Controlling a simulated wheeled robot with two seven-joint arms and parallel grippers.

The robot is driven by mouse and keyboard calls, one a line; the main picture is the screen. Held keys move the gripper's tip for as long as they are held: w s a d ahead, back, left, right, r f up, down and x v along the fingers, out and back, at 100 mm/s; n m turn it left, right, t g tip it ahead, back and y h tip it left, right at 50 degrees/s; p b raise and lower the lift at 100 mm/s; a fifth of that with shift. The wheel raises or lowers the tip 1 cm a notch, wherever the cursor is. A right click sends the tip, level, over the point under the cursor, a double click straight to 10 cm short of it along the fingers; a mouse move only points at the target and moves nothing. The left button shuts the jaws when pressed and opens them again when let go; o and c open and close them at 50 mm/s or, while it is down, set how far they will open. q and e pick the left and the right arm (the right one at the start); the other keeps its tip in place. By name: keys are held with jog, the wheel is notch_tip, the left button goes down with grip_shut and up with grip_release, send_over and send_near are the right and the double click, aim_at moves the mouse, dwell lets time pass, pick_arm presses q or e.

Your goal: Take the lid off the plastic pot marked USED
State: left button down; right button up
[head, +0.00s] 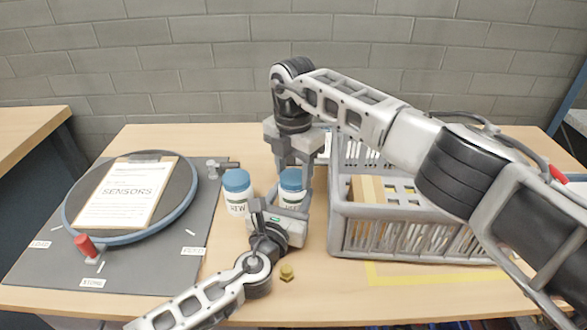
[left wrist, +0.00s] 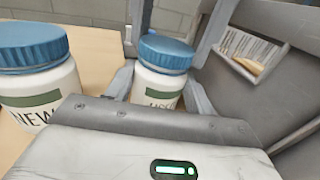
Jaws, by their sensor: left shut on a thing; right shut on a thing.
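The USED pot (left wrist: 158,88) is a white pot with a green-banded label, partly covered in the left wrist view. In the head view the pot (head: 290,199) stands upright on the table. Its blue lid (left wrist: 166,54) sits on top; the lid also shows in the head view (head: 291,180). My left gripper (head: 283,203) is shut on the pot's body from the front, one finger on each side. My right gripper (head: 293,172) reaches down from above and is shut on the lid, its fingers on either side.
A NEW pot (head: 237,200) with a blue lid stands close on the left. A grey crate (head: 345,235) stands close on the right. A SENSORS clipboard (head: 125,195) lies on a round turntable at left.

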jog(key=n, duration=1.1)
jog(key=shift+n, duration=0.4)
jog(key=n, duration=0.7)
jog(key=shift+r, duration=0.1)
jog(key=n, duration=0.7)
jog(key=shift+r, duration=0.15)
jog(key=shift+r, duration=0.95)
